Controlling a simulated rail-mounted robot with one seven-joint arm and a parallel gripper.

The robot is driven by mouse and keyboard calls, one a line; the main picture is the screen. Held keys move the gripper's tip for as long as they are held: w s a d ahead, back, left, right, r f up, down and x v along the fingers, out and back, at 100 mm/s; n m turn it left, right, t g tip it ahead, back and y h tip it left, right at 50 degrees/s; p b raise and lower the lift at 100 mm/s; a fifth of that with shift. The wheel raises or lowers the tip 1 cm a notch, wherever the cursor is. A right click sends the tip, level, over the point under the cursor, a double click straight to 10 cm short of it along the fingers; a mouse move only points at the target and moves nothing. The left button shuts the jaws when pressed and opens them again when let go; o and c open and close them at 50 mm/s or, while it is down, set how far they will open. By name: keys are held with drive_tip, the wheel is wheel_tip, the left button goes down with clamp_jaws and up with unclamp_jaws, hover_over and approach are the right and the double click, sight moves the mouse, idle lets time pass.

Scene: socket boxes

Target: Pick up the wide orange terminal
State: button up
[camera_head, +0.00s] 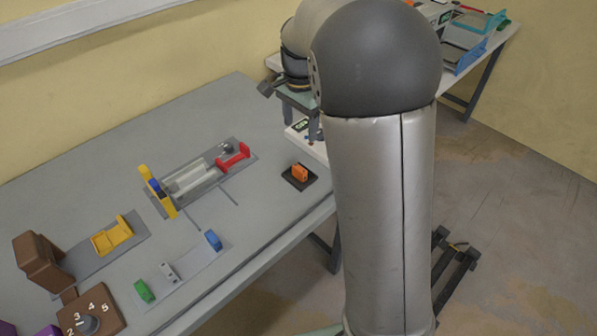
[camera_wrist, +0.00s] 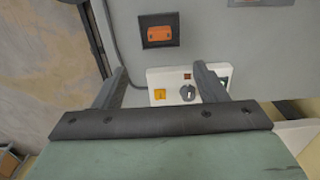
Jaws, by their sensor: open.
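The wide orange terminal (camera_head: 300,172) sits on a small black base (camera_head: 299,178) near the table's right edge in the head view. In the wrist view the orange terminal (camera_wrist: 159,33) lies on its black base (camera_wrist: 158,42) at the top centre, beyond my fingertips. My gripper (camera_wrist: 160,75) is open, with its two dark fingers apart and nothing between them. In the head view my gripper (camera_head: 300,130) hangs above the white box, behind the terminal, and is partly hidden by my arm.
A white box (camera_wrist: 158,96) with a knob and an orange button lies below my fingers. The grey table (camera_head: 262,130) holds a fixture with a red clamp (camera_head: 233,156) and yellow bracket (camera_head: 158,192). A brown dial block (camera_head: 92,316) is at lower left. Bare tabletop surrounds the terminal.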

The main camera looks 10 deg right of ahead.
hover_over(300, 168)
wheel_tip(300, 168, down, 9)
drive_tip(key=shift+w+r, duration=0.1)
drive_tip(key=shift+f+p, duration=0.65)
drive_tip(key=shift+f, duration=2.1)
drive_tip(key=c, duration=1.1)
